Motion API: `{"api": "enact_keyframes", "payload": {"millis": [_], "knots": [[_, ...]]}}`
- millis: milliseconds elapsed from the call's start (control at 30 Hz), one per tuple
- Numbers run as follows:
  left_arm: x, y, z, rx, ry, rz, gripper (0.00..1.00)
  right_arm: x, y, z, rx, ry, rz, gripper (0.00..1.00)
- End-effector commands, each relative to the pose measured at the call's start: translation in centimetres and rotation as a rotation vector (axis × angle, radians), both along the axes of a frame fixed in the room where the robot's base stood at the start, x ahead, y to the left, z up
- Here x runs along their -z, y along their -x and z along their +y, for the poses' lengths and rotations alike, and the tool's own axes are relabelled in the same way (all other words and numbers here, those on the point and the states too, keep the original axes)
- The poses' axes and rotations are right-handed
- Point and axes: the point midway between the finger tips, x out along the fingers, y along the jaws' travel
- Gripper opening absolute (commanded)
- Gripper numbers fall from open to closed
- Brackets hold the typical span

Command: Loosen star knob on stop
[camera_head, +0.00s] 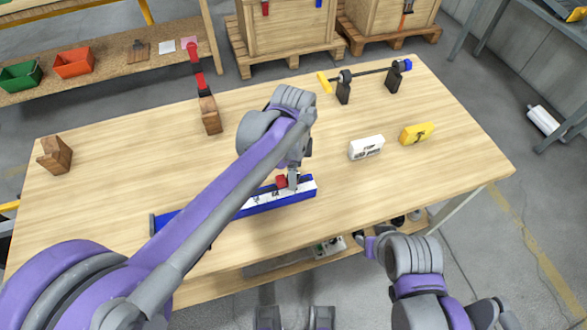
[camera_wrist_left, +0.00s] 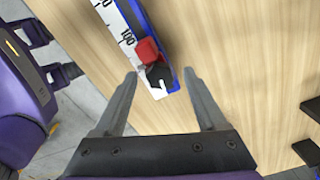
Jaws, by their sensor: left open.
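The stop is a small red block (camera_head: 281,181) on a blue rail with a white scale (camera_head: 250,203), near the rail's right end. In the left wrist view the red stop (camera_wrist_left: 147,50) has a black knob (camera_wrist_left: 158,76) on its near side. My left gripper (camera_head: 293,180) is at the stop. In the wrist view its open fingers (camera_wrist_left: 160,76) stand on either side of the knob, with gaps on both sides. The knob's exact shape is unclear, and my gripper hides it in the head view. My right gripper (camera_head: 367,242) is beyond the table's front edge, its fingers unclear.
A white box (camera_head: 366,147) and a yellow box (camera_head: 417,133) lie right of the rail. A black bar on stands (camera_head: 368,73) is at the back right. A wooden block with a red clamp (camera_head: 209,115) and another wooden block (camera_head: 55,154) stand left. The table's right front is clear.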

Motion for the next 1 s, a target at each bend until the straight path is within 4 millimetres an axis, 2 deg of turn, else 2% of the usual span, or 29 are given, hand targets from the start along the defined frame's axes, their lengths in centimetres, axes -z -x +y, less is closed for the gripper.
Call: {"api": "enact_keyframes", "payload": {"millis": [33, 400, 433, 567, 800, 1000], "knots": [[-0.01, 0.0, 0.0, 0.0, 0.0, 0.0, 0.7, 0.0, 0.0, 0.0, 0.0, 0.0, 0.0, 0.5], [-0.03, 0.0, 0.0, 0.0, 0.0, 0.0, 0.03, 0.0, 0.0, 0.0, 0.0, 0.0, 0.0, 0.5], [-0.03, 0.0, 0.0, 0.0, 0.0, 0.0, 0.0, 0.0, 0.0, 0.0, 0.0, 0.0, 0.0, 0.5], [-0.04, 0.0, 0.0, -0.008, 0.0, 0.0, 0.0, -0.01, 0.0, 0.0, 0.0, 0.0, 0.0, 0.5], [-0.04, 0.0, 0.0, -0.13, 0.0, 0.0, 0.0, -0.1, -0.02, 0.0, 0.0, 0.0, 0.0, 0.5], [-0.03, 0.0, 0.0, -0.135, 0.0, 0.0, 0.0, -0.08, -0.01, 0.0, 0.0, 0.0, 0.0, 0.5]]}}
